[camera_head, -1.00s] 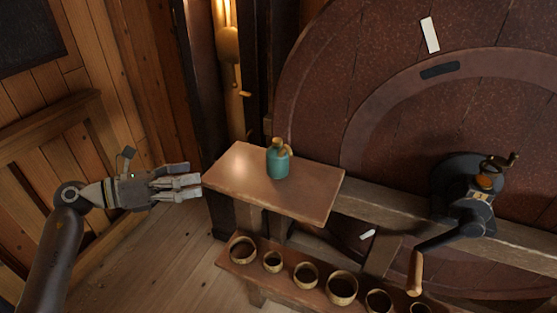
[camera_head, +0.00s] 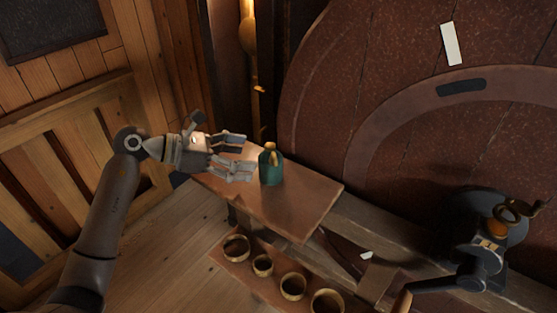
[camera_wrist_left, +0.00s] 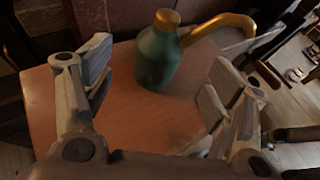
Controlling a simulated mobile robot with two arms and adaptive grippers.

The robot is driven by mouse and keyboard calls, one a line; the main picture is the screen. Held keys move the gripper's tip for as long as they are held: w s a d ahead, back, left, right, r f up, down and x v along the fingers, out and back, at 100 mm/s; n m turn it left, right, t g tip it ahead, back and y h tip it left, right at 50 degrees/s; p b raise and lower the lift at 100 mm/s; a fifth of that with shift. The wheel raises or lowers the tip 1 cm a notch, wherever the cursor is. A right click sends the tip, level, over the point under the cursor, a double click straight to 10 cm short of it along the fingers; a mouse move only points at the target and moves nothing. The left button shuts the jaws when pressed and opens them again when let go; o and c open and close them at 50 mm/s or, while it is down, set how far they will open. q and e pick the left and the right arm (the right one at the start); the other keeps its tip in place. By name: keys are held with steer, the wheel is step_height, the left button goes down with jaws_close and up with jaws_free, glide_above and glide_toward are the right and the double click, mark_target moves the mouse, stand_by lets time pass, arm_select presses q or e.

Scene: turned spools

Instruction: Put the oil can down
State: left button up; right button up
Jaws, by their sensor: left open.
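The oil can (camera_head: 271,168) is teal with a brass cap and a curved brass spout. It stands upright on the small wooden table (camera_head: 300,215). My left gripper (camera_head: 242,155) is just left of the can in the head view, over the table's left part. Its fingers are apart and nothing is between them. In the left wrist view the oil can (camera_wrist_left: 158,58) stands beyond the open fingertips, with its spout (camera_wrist_left: 225,24) reaching to the right. The gripper looks apart from the can. My right gripper is not in view.
Several round wooden cups (camera_head: 293,287) stand on a low bench in front of the table. A large dark red wheel (camera_head: 400,60) rises behind it. A dark crank device (camera_head: 480,250) stands at the right. The table's right part is bare.

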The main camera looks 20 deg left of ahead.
mark_target(261, 157)
arm_select(q)
steer(key=shift+w+d+f, duration=0.25)
steer(key=shift+w+d, duration=0.15)
steer(key=shift+d, duration=0.15)
steer(key=shift+w+d+f+p, duration=0.1)
steer(key=shift+w+d+p, duration=0.1)
steer(key=shift+d+p, duration=0.1)
steer(key=p+x, duration=0.2)
steer(key=x, duration=0.1)
steer(key=p+x, duration=0.1)
steer(key=shift+w+d, duration=0.2)
steer(key=shift+d, duration=0.05)
steer(key=shift+w+d+f, duration=0.1)
steer(key=shift+w+d, duration=0.1)
steer(key=shift+d, duration=0.15)
steer(key=c, duration=1.2)
steer(key=shift+a, duration=0.1)
steer(key=shift+c, duration=0.7)
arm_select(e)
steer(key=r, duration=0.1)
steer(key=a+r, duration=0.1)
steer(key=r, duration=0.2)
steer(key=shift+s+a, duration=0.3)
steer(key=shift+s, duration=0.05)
